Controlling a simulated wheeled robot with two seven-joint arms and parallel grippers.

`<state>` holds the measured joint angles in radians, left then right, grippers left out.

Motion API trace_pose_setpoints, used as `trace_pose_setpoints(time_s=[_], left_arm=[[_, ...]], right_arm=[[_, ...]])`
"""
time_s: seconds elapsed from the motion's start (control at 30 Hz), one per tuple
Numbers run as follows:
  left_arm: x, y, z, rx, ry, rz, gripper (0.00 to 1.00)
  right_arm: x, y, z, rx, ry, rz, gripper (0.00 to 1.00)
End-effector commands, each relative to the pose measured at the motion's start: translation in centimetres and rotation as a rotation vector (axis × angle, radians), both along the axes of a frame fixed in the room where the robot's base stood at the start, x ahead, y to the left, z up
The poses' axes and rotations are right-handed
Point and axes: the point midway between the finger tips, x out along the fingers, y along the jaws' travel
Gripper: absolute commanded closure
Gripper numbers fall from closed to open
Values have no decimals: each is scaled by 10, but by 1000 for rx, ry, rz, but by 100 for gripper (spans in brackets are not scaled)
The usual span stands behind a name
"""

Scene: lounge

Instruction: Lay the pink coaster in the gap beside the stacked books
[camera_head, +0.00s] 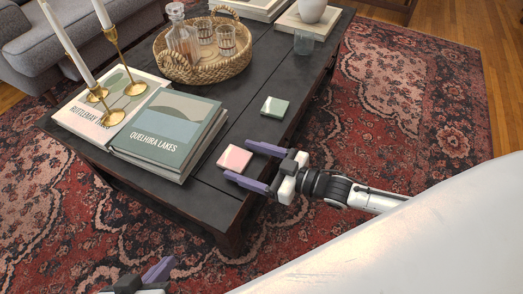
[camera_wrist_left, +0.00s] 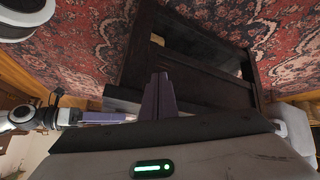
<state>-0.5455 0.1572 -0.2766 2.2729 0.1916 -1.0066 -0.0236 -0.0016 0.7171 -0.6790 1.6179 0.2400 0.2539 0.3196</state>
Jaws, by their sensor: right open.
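The pink coaster (camera_head: 234,159) lies flat on the dark coffee table, just right of the stacked books (camera_head: 168,128) titled "Quelhira Lakes". My right gripper (camera_head: 238,161) is open, with one finger at the coaster's far side and one at its near side. I cannot tell whether the fingers touch it. A strip of bare table shows between the coaster and the books. My left gripper (camera_head: 160,270) is low at the bottom edge, away from the table. Its fingers look closed together and empty in the left wrist view (camera_wrist_left: 158,97).
A green coaster (camera_head: 274,107) lies farther back on the table (camera_head: 215,205). Another book stack (camera_head: 88,124) with brass candlesticks (camera_head: 117,72) stands left. A wicker tray (camera_head: 203,74) with a decanter and glasses is behind.

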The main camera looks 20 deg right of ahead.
Motion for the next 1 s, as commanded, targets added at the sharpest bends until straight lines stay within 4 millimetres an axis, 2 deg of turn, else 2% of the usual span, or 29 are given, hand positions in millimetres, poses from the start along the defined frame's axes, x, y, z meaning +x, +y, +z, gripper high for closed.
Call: trace_pose_setpoints(time_s=[0.4,0.53,0.7,1.0], left_arm=[[-4,14,14,-14,-55,82,100],[-5,17,17,-17,-71,100,100],[-6,19,19,-18,-83,110,100],[-6,19,19,-18,-86,111,100]], right_arm=[[-66,-51,12,-3,7,-1,25],[-82,-64,15,-2,4,-1,25],[-92,-72,17,-1,1,-1,25],[-93,-73,17,-1,1,-1,25]])
